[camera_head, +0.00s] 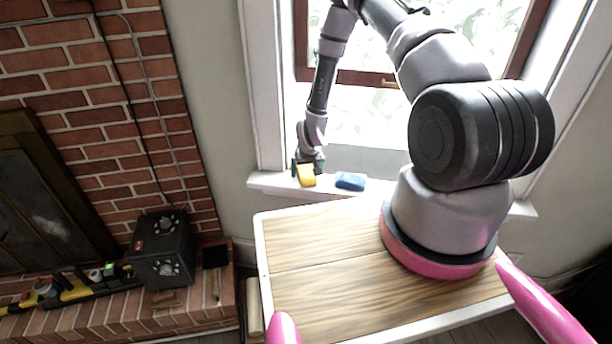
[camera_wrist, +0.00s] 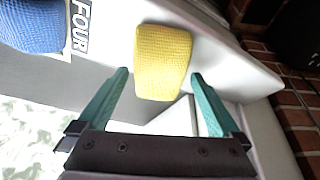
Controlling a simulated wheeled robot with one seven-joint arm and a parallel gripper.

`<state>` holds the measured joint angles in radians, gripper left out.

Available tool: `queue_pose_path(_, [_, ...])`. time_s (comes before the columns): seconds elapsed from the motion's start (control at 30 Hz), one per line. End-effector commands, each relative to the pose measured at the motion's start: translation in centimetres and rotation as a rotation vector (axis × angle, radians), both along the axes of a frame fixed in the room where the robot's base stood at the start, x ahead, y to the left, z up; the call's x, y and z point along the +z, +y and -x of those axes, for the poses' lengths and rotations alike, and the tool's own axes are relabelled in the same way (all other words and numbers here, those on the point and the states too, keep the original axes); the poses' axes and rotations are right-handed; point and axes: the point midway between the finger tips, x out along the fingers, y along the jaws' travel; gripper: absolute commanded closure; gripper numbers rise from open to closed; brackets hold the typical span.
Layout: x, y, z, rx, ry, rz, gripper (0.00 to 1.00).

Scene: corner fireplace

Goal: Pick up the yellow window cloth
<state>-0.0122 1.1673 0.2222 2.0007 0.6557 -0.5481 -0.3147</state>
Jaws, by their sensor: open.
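The yellow window cloth (camera_head: 306,175) is on the white window sill (camera_head: 268,183), near its left end in the head view. In the wrist view the yellow cloth (camera_wrist: 162,62) lies just beyond the fingertips, roughly centred between them. My gripper (camera_wrist: 160,76) is open, with one green finger on each side of the gap and nothing held. In the head view my gripper (camera_head: 306,162) is at the sill, right at the cloth, and hides part of it. I cannot tell whether either finger touches the cloth.
A blue cloth (camera_head: 350,181) lies on the sill to the right of the yellow one; it also shows in the wrist view (camera_wrist: 34,26). The window (camera_head: 370,115) is behind the sill. A brick fireplace (camera_head: 100,100) and a black box (camera_head: 163,250) stand to the left.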

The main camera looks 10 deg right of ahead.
Motion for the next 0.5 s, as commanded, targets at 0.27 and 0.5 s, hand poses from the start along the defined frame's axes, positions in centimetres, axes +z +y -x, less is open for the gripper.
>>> queue_pose_path(0.27, [-0.09,-0.02,0.00,-0.001,0.000,0.000,0.00])
queue_pose_path(0.5, [-0.09,-0.02,0.00,-0.001,0.000,0.000,0.76])
